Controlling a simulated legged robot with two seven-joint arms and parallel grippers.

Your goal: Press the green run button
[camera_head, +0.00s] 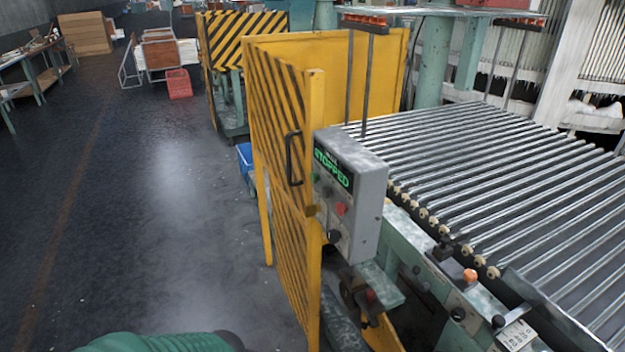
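A grey control box (367,195) is mounted by the yellow guard's front post, at the near left corner of the roller conveyor. Its display (333,169) reads "STOPPED" in green letters. The small green button (315,177) is at the left edge of the box face, just below the display. A red button (341,209) sits lower on the same face, and a dark knob (334,236) is below that. Neither of my grippers shows in this view, so their state and distance from the box are not visible.
The yellow striped guard (280,130) with a black handle (293,158) stands just left of the box. The roller conveyor (480,170) fills the right side. An orange button (470,275) is on the conveyor frame. The dark floor (130,220) at left is open.

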